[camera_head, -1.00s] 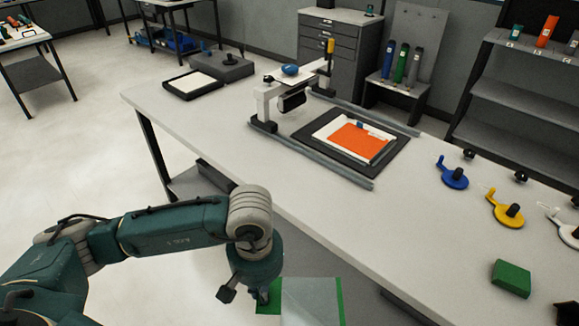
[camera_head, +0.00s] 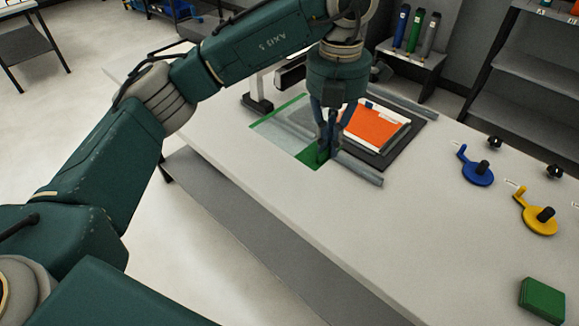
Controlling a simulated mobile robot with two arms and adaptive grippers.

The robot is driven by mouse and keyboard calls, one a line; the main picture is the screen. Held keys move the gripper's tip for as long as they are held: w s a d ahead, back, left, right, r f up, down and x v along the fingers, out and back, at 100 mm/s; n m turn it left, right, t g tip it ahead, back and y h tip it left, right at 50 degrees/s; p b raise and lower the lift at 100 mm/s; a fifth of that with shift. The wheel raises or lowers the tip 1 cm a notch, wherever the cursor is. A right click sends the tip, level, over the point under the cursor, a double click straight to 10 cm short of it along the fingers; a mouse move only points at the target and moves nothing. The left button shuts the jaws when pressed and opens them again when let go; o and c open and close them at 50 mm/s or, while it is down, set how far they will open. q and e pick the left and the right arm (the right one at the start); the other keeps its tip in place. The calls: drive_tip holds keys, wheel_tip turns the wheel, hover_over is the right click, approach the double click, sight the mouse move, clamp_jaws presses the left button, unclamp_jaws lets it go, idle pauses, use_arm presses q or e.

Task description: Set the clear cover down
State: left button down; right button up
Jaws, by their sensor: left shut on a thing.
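My left gripper (camera_head: 324,152) is shut on the clear cover (camera_head: 290,128), a see-through sheet with green ends. It grips the cover at the green end nearest the front. The cover extends back and left from the fingers, over the table's front part and the rail. I cannot tell whether it touches the table or hovers just above. An orange sheet (camera_head: 374,126) on a white piece lies on the dark mat (camera_head: 405,147), just right of the gripper and partly hidden by it. My right gripper is not in view.
A grey rail (camera_head: 361,170) runs along the mat's front. A bridge-like frame stands behind, partly hidden by my arm. Blue (camera_head: 479,176) and yellow (camera_head: 538,217) cranked pieces and a green block (camera_head: 542,298) are at right. The table's front middle is clear.

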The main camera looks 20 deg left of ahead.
use_arm(q)
wheel_tip(320, 180, down, 6)
drive_tip(key=p, duration=0.3)
hover_over(320, 210)
wheel_tip(320, 210, down, 9)
drive_tip(key=shift+s+r, duration=0.15)
drive_tip(key=shift+r, duration=0.05)
drive_tip(key=shift+f, duration=0.55)
wheel_tip(320, 210, down, 3)
drive_tip(key=shift+f+p, duration=0.2)
drive_tip(key=shift+p, duration=0.5)
drive_tip(key=shift+f, duration=0.2)
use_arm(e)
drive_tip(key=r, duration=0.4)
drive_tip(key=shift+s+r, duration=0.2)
use_arm(q)
drive_tip(key=shift+f, duration=0.1)
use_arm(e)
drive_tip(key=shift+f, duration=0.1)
use_arm(q)
drive_tip(key=c, duration=1.8)
unclamp_jaws()
drive_tip(key=shift+c, duration=0.2)
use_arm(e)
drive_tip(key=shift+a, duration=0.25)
